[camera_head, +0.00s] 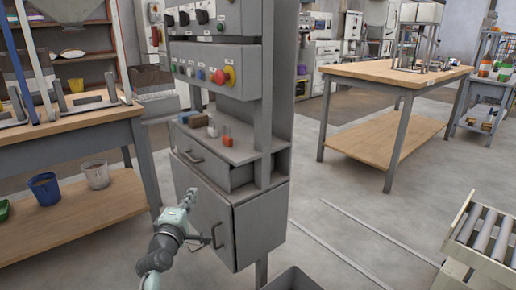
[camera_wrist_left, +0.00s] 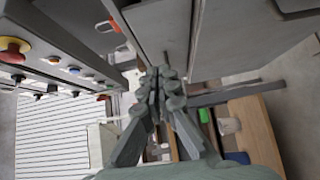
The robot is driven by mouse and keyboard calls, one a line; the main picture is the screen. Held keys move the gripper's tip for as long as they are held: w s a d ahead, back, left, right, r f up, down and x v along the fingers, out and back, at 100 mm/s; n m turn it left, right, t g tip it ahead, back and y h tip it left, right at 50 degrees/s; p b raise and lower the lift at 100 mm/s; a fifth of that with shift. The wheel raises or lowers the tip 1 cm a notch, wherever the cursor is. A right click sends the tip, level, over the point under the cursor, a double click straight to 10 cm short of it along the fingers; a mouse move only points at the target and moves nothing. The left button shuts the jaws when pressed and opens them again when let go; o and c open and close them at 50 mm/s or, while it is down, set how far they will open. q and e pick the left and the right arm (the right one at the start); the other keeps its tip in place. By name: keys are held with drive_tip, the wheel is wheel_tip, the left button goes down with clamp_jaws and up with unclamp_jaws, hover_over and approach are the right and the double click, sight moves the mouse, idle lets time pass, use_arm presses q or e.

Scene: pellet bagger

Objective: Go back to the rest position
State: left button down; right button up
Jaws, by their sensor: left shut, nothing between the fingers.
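My left gripper (camera_head: 189,196) is in front of the grey control cabinet (camera_head: 250,225), near the lower door and its handle (camera_head: 216,236). Its fingers are together with nothing between them, as the left wrist view (camera_wrist_left: 161,76) also shows. I cannot tell from the head view how far it is from the cabinet front, but no grip on a handle shows. My right gripper is in neither view.
Small blocks (camera_head: 227,141) lie on the cabinet's ledge, above a drawer handle (camera_head: 190,157). A wooden workbench (camera_head: 70,123) stands left, with a blue cup (camera_head: 44,188) on its lower shelf. A table (camera_head: 390,73) and a roller conveyor (camera_head: 484,233) stand right. Open floor lies between.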

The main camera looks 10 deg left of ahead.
use_arm(q)
drive_tip(key=s+d+f+m+g+h+p, duration=0.1)
drive_tip(key=s+d+f+m+g, duration=0.25)
drive_tip(key=s+f+m, duration=0.4)
drive_tip(key=s+d+f+m+g+h+p, duration=0.15)
drive_tip(key=s+f+m+g, duration=0.35)
drive_tip(key=s+f, duration=0.5)
drive_tip(key=s+a+f+m+g+y, duration=0.1)
drive_tip(key=s+f+m+g, duration=0.2)
drive_tip(key=s, duration=0.6)
drive_tip(key=s+a+f+m+g+y, duration=0.1)
drive_tip(key=s+f+m+g, duration=0.2)
drive_tip(key=s, duration=0.7)
wheel_tip(320, 180, down, 3)
drive_tip(key=shift+a+r+m+y, duration=0.2)
drive_tip(key=shift+m+y, duration=0.15)
drive_tip(key=shift+m, duration=0.5)
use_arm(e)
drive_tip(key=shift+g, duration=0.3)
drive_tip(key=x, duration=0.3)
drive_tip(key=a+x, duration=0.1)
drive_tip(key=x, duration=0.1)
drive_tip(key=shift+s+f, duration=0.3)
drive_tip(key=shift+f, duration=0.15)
use_arm(q)
drive_tip(key=c, duration=2.3)
unclamp_jaws()
drive_tip(key=shift+d, duration=0.1)
